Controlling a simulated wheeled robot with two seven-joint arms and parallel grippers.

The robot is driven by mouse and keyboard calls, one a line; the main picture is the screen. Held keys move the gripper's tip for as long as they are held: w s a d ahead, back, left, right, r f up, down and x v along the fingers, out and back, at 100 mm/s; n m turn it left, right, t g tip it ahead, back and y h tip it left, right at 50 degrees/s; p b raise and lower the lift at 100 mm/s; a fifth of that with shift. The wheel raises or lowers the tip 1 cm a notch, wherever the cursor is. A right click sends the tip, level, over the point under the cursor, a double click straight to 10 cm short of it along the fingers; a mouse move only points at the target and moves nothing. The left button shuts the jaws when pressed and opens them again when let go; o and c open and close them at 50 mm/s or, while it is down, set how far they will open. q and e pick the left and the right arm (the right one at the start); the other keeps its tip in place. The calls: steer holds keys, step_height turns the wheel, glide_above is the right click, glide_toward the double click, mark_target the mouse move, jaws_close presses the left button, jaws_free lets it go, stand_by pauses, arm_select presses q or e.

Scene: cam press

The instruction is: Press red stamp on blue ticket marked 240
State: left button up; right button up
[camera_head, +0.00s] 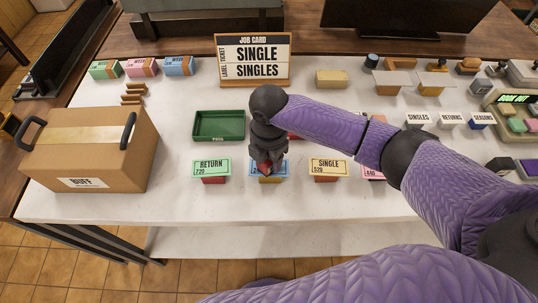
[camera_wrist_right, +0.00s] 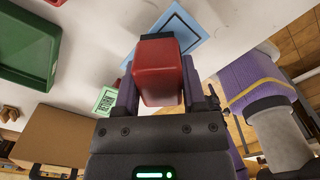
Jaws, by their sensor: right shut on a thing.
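My right gripper (camera_head: 267,163) is shut on a red stamp (camera_wrist_right: 160,70), a red block with a dark end, held between its fingers in the right wrist view. In the head view the gripper points down over the blue ticket (camera_head: 285,168), which sits on a stand in the front row. The gripper and stamp hide much of the ticket, and its number cannot be read. In the right wrist view the blue ticket (camera_wrist_right: 185,22) lies just beyond the stamp's dark end. I cannot tell whether they touch. My left gripper is not in view.
A green RETURN ticket (camera_head: 211,167) stands left of the blue one, and a yellow SINGLE ticket (camera_head: 329,168) stands right. A green tray (camera_head: 219,137) lies behind. A cardboard box (camera_head: 93,148) is at left. A job card (camera_head: 256,60) reading SINGLE SINGLES stands at the back.

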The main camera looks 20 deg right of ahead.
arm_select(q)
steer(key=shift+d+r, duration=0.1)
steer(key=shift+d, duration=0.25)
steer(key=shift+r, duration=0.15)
arm_select(e)
steer(key=shift+f, duration=0.1)
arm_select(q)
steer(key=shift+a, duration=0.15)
arm_select(e)
steer(key=shift+s, duration=0.1)
step_height(320, 180, up, 7)
steer(key=p, duration=0.8)
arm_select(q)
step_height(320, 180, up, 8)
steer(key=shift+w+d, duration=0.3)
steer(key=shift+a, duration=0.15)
